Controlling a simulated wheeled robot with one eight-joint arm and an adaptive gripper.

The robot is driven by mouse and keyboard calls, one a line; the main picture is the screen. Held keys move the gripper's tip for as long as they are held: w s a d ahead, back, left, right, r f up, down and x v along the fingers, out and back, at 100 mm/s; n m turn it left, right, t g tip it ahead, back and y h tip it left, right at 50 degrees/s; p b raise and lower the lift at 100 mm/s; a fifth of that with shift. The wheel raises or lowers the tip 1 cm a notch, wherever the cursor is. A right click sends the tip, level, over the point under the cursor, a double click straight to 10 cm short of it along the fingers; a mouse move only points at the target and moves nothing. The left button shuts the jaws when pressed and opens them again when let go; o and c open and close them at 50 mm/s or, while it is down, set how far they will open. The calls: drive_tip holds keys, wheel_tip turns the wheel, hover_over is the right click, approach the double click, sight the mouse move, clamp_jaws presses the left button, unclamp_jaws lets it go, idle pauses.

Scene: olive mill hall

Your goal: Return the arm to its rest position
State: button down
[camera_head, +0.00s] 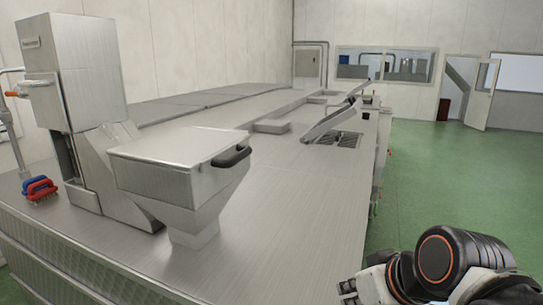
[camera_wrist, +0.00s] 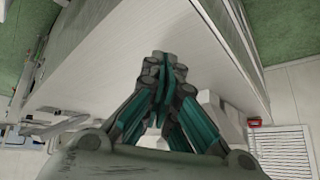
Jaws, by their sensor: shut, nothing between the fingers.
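My gripper (camera_wrist: 165,68) shows in the wrist view, its dark fingers with teal pads brought together at the tips. It is shut and nothing shows between the fingers. In the wrist view the steel counter (camera_wrist: 150,35) and parts of the hall appear tilted behind the fingers. In the head view a part of my arm with a black rounded cap and an orange ring is at the lower right, beside the counter over the green floor.
The long steel counter (camera_head: 285,215) carries a machine with a lidded hopper (camera_head: 180,165). A red and a blue brush (camera_head: 40,188) lie at its left. A raised lid (camera_head: 328,122) stands farther back. Green floor (camera_head: 440,175) is clear on the right, up to an open door (camera_head: 482,95).

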drive_tip(key=s+d+f+m+h, duration=0.3)
drive_tip(key=d+f, duration=0.2)
drive_tip(key=d, duration=0.1)
wheel_tip(320, 180, down, 26)
drive_tip(key=b, duration=2.6)
drive_tip(key=shift+f+t+b, duration=0.15)
drive_tip(key=shift+t+b, duration=0.15)
drive_tip(key=shift+b, duration=0.1)
drive_tip(key=shift+a, duration=0.1)
